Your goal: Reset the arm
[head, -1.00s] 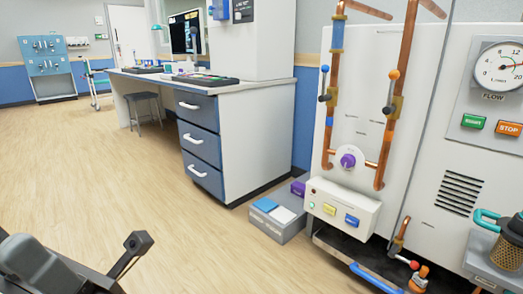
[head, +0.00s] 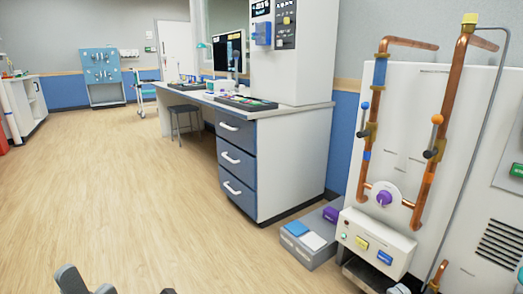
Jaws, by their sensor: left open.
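My left gripper (head: 107,287) shows only as dark grey parts at the bottom edge, left of the middle. It is open, with nothing seen between its fingers. Most of it and its arm are cut off by the frame. It is over the wooden floor, apart from the furniture and the machine. My right gripper and arm are not in view.
A desk with a blue drawer cabinet (head: 237,160) stands in the middle. A grey box (head: 309,243) sits on the floor beside the white machine (head: 408,120) with copper pipes (head: 440,120) at right. The wooden floor (head: 110,190) at left is clear.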

